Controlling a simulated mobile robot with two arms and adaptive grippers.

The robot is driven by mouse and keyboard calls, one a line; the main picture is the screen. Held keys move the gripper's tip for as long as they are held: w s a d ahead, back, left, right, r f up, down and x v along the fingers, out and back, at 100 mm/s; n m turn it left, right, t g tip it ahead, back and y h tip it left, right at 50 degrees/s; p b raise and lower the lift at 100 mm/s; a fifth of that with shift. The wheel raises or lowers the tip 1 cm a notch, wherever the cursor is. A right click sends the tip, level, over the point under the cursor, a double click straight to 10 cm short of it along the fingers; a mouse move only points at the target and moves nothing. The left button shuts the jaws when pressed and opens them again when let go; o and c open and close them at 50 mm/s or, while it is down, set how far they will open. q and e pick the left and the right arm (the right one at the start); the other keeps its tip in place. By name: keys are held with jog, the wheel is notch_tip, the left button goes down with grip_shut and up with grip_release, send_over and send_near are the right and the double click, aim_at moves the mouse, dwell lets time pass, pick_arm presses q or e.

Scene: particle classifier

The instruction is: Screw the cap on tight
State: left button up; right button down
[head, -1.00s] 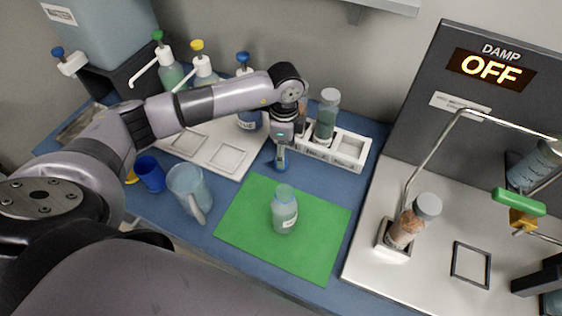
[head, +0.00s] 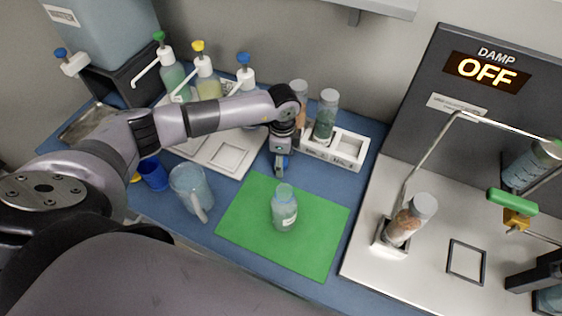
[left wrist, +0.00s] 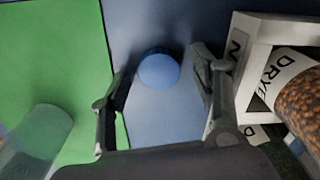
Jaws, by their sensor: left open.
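A clear bottle (head: 285,212) with pale contents stands upright on the green mat (head: 320,250); its top looks uncapped. It also shows at the lower left of the left wrist view (left wrist: 38,138). A round blue cap (left wrist: 158,70) is on the blue table just past the mat's edge. My left gripper (left wrist: 158,95) is open above it, with the cap between and slightly beyond its fingers. In the head view my left gripper (head: 281,168) points down behind the mat and mostly hides the cap. My right gripper is not in view.
A white rack (head: 345,148) with labelled jars stands close right of my left gripper. A pitcher (head: 190,190) and a blue cup (head: 152,174) stand left of the mat. Pump bottles (head: 205,82) stand behind. A machine with an "OFF" display (head: 485,73) is at the right.

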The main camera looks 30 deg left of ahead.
pick_arm(q)
jog(key=shift+c, duration=0.4)
jog(key=c, duration=0.7)
jog(key=shift+r, duration=0.15)
notch_tip(320, 180, up, 20)
jog(key=b, duration=0.3)
